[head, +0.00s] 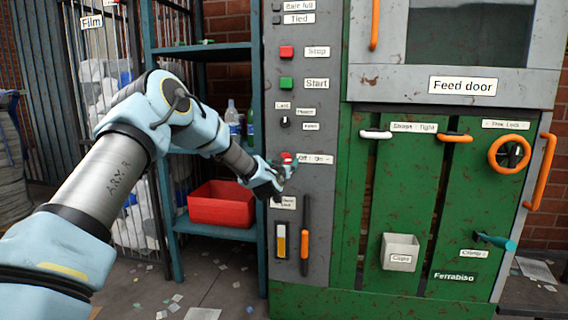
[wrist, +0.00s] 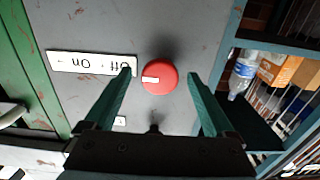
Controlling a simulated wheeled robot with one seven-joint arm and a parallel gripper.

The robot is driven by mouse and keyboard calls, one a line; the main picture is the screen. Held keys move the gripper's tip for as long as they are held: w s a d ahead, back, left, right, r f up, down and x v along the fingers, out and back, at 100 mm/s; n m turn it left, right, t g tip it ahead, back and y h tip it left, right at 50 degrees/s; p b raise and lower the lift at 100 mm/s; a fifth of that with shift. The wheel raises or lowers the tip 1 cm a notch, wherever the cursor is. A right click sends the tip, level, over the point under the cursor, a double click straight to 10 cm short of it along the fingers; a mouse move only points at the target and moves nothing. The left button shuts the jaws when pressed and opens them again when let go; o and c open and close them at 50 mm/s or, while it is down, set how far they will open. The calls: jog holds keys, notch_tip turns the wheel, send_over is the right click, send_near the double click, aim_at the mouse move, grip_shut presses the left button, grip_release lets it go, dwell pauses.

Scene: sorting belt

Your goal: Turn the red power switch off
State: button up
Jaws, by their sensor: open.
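The red power switch (head: 287,157) sits on the grey control panel, beside a label (head: 315,159) reading "Off" and "On". In the wrist view it is a round red knob (wrist: 159,78) with a white mark pointing toward its left side, where the upside-down Off/On label (wrist: 91,64) is. My gripper (head: 289,168) is at the panel in front of the switch. In the wrist view its two teal fingers (wrist: 160,76) are apart, one on each side of the knob, with gaps visible on both sides. Whether the fingertips reach as deep as the knob is hard to tell.
The panel also carries a red Stop button (head: 286,52), a green Start button (head: 286,83) and a small black selector (head: 285,123). An orange-handled lever (head: 305,240) is below. A blue shelf with a red bin (head: 221,204) stands to the left.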

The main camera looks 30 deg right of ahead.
jog(key=c, duration=1.4)
jog(key=shift+o, duration=0.2)
jog(key=shift+n, duration=0.3)
jog(key=n+b, duration=0.2)
jog(key=shift+f+n+b, duration=0.15)
jog(key=shift+n+b, duration=0.15)
jog(key=shift+n, duration=0.1)
jog(key=n+b, duration=0.3)
jog(key=n, duration=0.2)
jog(key=n+b, duration=0.3)
jog(key=n, duration=0.1)
jog(key=shift+n, duration=0.4)
jog(key=n+b, duration=0.2)
jog(key=n, duration=0.1)
jog(key=n+b, duration=0.1)
jog(key=shift+s+r+n, duration=0.1)
jog(key=shift+r+n, duration=0.15)
jog(key=shift+n, duration=0.05)
